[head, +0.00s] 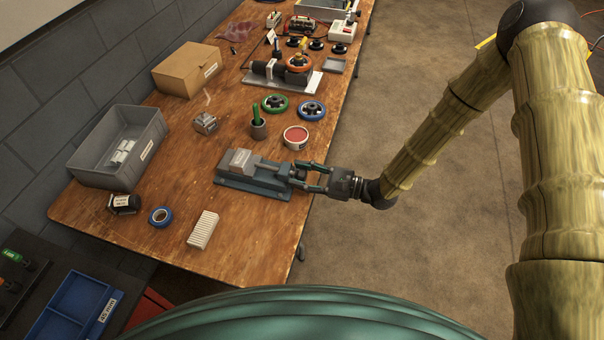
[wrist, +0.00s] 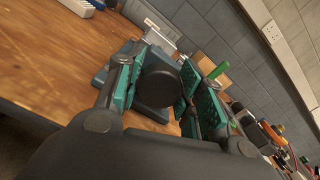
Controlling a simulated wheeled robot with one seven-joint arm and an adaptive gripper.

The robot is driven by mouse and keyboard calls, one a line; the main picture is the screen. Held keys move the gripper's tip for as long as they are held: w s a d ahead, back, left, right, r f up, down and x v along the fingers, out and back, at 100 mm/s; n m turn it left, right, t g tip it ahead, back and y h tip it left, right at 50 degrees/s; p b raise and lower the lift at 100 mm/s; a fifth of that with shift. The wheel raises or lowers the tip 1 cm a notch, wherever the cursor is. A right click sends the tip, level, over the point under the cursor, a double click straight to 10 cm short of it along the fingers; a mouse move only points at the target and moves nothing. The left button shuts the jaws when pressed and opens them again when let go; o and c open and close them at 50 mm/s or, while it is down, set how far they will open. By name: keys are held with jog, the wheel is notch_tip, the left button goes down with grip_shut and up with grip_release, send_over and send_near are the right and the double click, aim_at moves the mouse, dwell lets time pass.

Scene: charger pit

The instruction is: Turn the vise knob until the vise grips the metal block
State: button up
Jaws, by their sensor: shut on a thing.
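The vise (head: 252,183) is a grey-blue tool lying near the right edge of the wooden bench in the head view. A light grey metal block (head: 241,161) sits at its left end; I cannot tell whether the jaws touch it. My gripper (head: 313,178) reaches in from the right, level with the vise's right end. Its green fingers (wrist: 158,88) lie on both sides of the dark round vise knob (wrist: 158,84) in the wrist view, shut on it.
A red-topped tin (head: 295,137) and a dark cup with a green handle (head: 258,126) stand just behind the vise. A white ribbed block (head: 203,230) lies in front. A grey bin (head: 118,147) and cardboard box (head: 188,69) stand at left. Bare bench lies front right.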

jog(key=shift+w+m, duration=0.1)
jog(key=shift+m, duration=0.6)
jog(key=o, duration=1)
jog(key=shift+d, duration=0.1)
jog(key=v, duration=1.2)
jog(key=shift+f, duration=0.1)
